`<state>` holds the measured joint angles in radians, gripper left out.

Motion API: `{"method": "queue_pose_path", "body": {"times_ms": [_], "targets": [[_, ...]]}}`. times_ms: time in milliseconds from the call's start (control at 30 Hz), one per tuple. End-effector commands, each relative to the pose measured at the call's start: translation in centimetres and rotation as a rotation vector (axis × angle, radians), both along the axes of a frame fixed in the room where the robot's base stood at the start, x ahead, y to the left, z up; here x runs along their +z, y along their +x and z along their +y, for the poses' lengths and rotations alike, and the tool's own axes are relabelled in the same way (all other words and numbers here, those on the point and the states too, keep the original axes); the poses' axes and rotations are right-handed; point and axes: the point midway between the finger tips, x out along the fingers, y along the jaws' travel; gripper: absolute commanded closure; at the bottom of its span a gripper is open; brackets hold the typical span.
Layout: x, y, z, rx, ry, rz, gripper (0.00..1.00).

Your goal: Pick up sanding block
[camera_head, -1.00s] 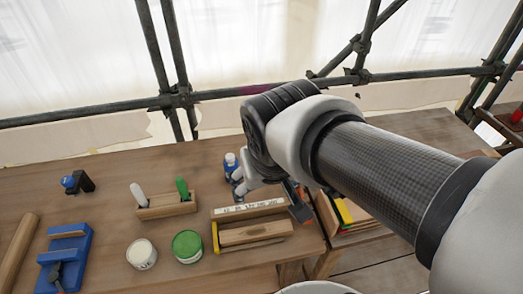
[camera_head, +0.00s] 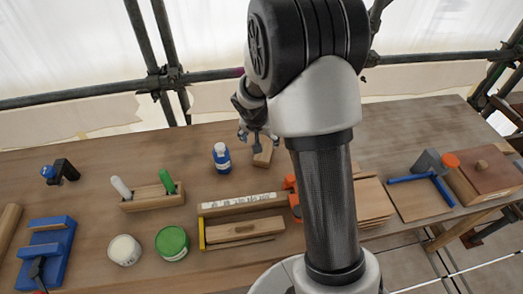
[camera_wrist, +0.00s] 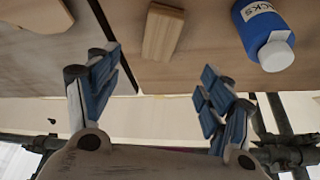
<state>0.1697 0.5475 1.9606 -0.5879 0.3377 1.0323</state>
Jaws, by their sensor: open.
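A small tan wooden block (camera_head: 264,152), which looks like the sanding block, lies on the wooden bench (camera_head: 200,140) toward the back. In the wrist view the block (camera_wrist: 163,32) lies flat, beyond the fingertips and roughly between their two lines. My gripper (camera_head: 257,138) is open and empty beside the block, at its upper left in the head view. In the wrist view the gripper's (camera_wrist: 160,72) two blue-padded fingers are spread wide, and the block appears apart from them. My arm hides part of the bench to the block's right.
A blue bottle (camera_head: 222,157) stands just left of the block. Stacked boards (camera_head: 372,203) lie to the right. Scaffold poles (camera_head: 215,74) run behind the bench.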

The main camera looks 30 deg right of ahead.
Motion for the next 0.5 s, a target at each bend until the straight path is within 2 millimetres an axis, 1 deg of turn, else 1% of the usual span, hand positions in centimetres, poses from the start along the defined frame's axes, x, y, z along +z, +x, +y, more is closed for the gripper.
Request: {"method": "queue_pose_path", "body": {"times_ms": [33, 200, 300, 400, 500], "targets": [[-1.5, 0.3, -0.3, -0.001, 0.0, 0.004, 0.27], [-5.0, 1.4, -1.2, -0.002, 0.001, 0.005, 0.27], [-6.8, 2.0, -1.7, -0.001, 0.0, 0.003, 0.27], [-8.0, 2.5, -2.0, 0.001, 0.0, 0.002, 0.27], [-8.7, 2.7, -2.2, 0.001, 0.0, 0.002, 0.27]]}}
